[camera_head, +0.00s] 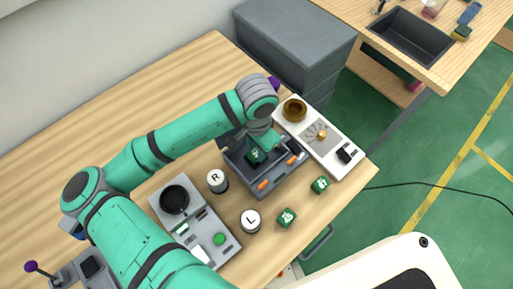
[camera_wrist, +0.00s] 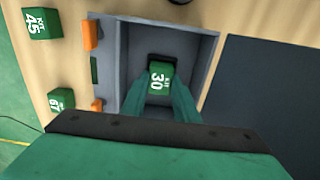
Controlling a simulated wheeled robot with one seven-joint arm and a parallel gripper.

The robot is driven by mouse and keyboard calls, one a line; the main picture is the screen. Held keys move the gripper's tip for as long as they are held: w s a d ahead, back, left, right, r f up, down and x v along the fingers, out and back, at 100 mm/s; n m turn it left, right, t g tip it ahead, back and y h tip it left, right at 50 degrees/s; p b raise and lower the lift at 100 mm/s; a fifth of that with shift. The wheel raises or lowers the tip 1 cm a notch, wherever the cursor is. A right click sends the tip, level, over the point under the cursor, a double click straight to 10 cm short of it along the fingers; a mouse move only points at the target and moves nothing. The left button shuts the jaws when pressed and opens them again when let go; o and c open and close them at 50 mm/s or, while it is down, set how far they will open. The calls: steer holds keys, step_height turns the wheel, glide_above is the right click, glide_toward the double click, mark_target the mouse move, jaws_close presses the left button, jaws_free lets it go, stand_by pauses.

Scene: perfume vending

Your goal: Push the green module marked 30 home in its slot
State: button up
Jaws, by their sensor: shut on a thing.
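The green module marked 30 (camera_wrist: 160,76) has a black top edge and white lettering. It is inside the square grey housing (camera_wrist: 210,50) in the wrist view, between the two green fingers of my gripper (camera_wrist: 159,84). The fingers are shut on its sides. In the head view my gripper (camera_head: 268,143) reaches down into the dark grey housing (camera_head: 278,188), and the module (camera_head: 253,156) partly shows below it. I cannot tell how deep the module sits; its lower part is hidden.
Two other green modules, marked 45 (camera_wrist: 42,24) and 67 (camera_wrist: 62,100), stand on the table outside the housing. Orange clips (camera_wrist: 91,34) line the housing's edge.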

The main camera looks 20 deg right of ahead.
steer(key=shift+f, duration=0.75)
stand_by(1.0)
